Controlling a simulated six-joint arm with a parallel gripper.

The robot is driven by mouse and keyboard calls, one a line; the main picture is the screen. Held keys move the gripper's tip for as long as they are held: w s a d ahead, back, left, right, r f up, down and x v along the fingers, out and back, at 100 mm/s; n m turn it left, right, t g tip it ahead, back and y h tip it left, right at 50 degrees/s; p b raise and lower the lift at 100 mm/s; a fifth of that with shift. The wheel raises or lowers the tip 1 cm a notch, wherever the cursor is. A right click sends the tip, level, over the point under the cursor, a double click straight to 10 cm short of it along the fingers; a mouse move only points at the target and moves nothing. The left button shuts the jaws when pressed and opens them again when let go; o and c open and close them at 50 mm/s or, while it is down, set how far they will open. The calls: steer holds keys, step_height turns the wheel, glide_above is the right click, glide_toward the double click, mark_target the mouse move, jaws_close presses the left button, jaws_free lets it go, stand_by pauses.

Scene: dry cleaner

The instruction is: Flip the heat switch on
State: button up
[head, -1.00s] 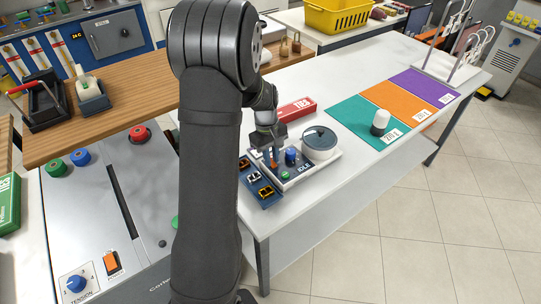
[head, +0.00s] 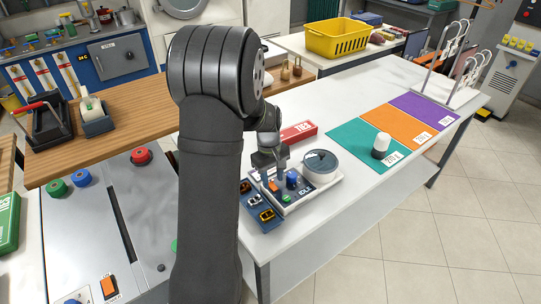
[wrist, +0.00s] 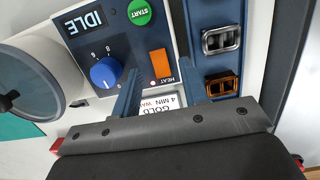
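The heat switch, an orange rocker (wrist: 161,66) labelled HEAT, sits on a dark blue panel (wrist: 125,40) in the wrist view; it also shows as a small orange patch in the head view (head: 273,187). A blue knob (wrist: 105,73), a green START button (wrist: 139,12) and a display reading IDLE (wrist: 84,22) share the panel. My gripper (wrist: 158,72) is open, its two fingers apart and empty. In the wrist view the switch appears between the fingertips; whether they touch it I cannot tell. In the head view my gripper (head: 271,177) is low over the panel.
A round lidded pot (head: 320,164) stands right of the panel. A blue tray (head: 263,222) with metal clips lies on its near side. A red box (head: 298,132) lies behind. The front table strip is clear.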

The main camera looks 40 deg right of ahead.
step_height(320, 180, up, 16)
steer(key=w, duration=0.2)
stand_by(0.5)
steer(key=f, duration=0.5)
steer(key=s+f, duration=0.1)
steer(key=f, duration=0.5)
steer(key=s+f, duration=0.1)
steer(key=f, duration=0.5)
steer(key=shift+f, duration=0.2)
steer(key=shift+r, duration=0.15)
